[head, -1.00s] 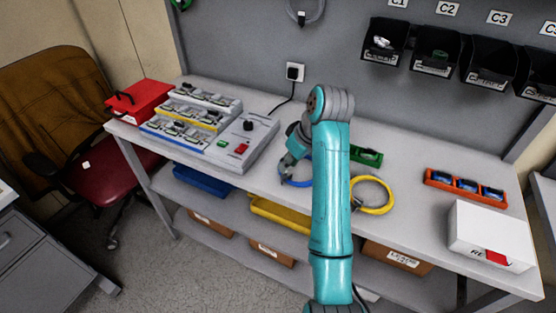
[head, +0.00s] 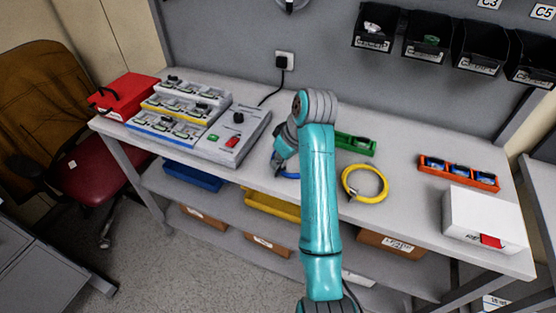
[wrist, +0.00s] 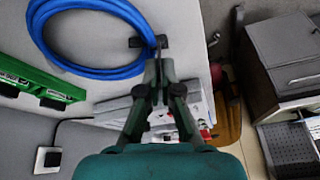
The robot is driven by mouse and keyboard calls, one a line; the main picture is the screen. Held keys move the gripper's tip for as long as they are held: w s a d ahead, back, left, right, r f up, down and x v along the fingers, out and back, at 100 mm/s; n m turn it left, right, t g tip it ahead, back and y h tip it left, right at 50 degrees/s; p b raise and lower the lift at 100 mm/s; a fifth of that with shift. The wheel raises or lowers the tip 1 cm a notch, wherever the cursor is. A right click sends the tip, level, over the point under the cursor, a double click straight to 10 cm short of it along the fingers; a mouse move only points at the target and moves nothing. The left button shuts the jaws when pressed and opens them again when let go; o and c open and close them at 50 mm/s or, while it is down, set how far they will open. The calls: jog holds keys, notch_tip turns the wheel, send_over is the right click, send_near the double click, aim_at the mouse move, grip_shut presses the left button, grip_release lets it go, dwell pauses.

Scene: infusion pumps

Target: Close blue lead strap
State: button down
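The blue lead (wrist: 45,25) is a coil lying on the bench, large at the upper left of the wrist view. In the head view only a small blue arc (head: 291,176) shows; my arm hides the rest. A dark strap (wrist: 137,42) sits at the coil's right side in the wrist view. My gripper (wrist: 159,65) has its fingertips close together, right at the strap's end and beside the coil. I cannot tell whether the tips touch or pinch the strap. In the head view my gripper (head: 279,168) is low over the bench.
A yellow coil (head: 348,187) lies right of my arm, with a green tray (head: 356,144) behind it. An orange tray (head: 459,173) and white box (head: 484,219) are at the right. Bare bench lies between the yellow coil and white box.

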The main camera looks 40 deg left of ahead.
jog(key=g, duration=0.1)
jog(key=w+g, duration=0.1)
jog(key=g, duration=0.1)
jog(key=shift+w+d+f+m+g+y, duration=0.1)
jog(key=shift+w+d+m+g+y, duration=0.05)
jog(key=shift+w+m+g+y, duration=0.2)
jog(key=shift+w+f+m+g+y, duration=0.15)
jog(key=shift+f+m+g, duration=0.05)
jog(key=shift+g, duration=0.6)
jog(key=shift+w+f+m+g+y, duration=0.15)
jog(key=shift+w+g, duration=0.05)
jog(key=shift+g, duration=0.55)
jog(key=shift+w+f+m+g+y, duration=0.15)
jog(key=shift+f+m+g, duration=0.05)
jog(key=shift+g, duration=0.6)
jog(key=shift+f, duration=0.1)
